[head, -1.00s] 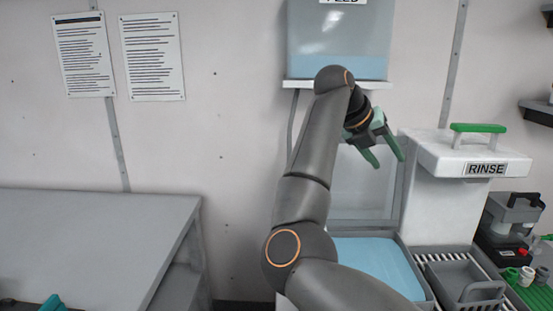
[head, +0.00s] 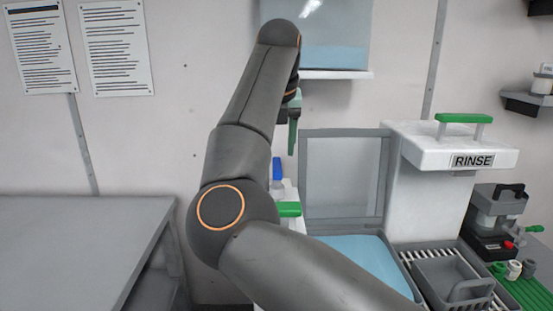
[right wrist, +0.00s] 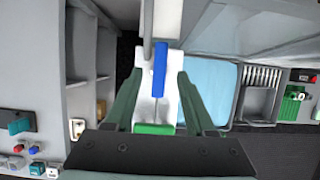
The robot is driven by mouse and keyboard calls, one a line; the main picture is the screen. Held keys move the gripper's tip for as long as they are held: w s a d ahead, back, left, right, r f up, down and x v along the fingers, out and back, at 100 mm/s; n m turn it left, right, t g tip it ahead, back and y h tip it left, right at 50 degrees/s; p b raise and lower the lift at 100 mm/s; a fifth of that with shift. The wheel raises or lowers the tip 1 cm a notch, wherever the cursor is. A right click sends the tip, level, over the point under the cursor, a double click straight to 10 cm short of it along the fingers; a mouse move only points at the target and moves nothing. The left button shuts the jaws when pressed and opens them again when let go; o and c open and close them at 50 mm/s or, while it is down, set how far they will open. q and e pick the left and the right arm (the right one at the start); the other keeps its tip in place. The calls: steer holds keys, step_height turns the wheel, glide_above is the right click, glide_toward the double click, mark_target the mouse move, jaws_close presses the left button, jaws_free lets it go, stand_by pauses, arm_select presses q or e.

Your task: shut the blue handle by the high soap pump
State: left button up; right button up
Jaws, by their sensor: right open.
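The blue handle (head: 277,170) shows as a small upright piece, partly hidden by my right arm in the head view. In the right wrist view the blue handle (right wrist: 159,70) is a long bar over a white body (right wrist: 145,101), with a green part (right wrist: 153,129) at its near end. The green part (head: 289,209) also shows beside my arm in the head view. My right gripper (head: 293,122) is open and above the handle. In the wrist view its green fingers (right wrist: 160,103) lie on either side of the white body, apparently empty. I cannot identify the high soap pump. My left gripper is out of view.
A wall tank (head: 335,55) hangs above on a white shelf. A basin with blue liquid (head: 365,257) and a white RINSE unit (head: 420,148) stand right of the arm. A grey bench (head: 70,240) at left has a clear top.

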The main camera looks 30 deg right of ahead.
mark_target(277, 162)
steer(key=shift+x, duration=1.95)
steer(key=shift+d, duration=0.1)
steer(key=shift+c, duration=0.3)
jaws_close()
